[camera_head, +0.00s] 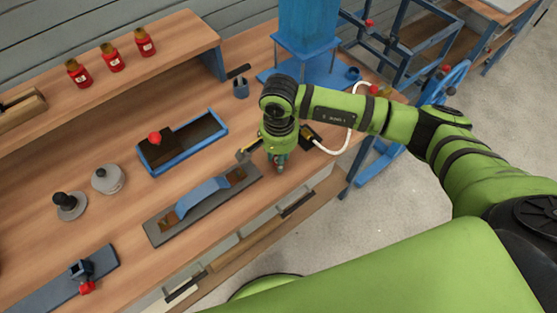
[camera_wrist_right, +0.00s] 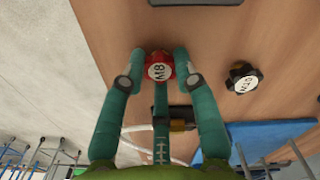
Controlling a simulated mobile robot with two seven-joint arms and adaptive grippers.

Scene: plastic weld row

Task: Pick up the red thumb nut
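The red thumb nut (camera_wrist_right: 159,71), with a white cap marked M8, sits on the wooden bench in the right wrist view. My left gripper is not in view.
A black knob (camera_wrist_right: 243,77) with a white label lies beside the nut in the wrist view. A grey plate with a blue handle (camera_head: 204,195) and a blue tray (camera_head: 218,134) lie left of the gripper. Red jars (camera_head: 112,60) stand on the shelf.

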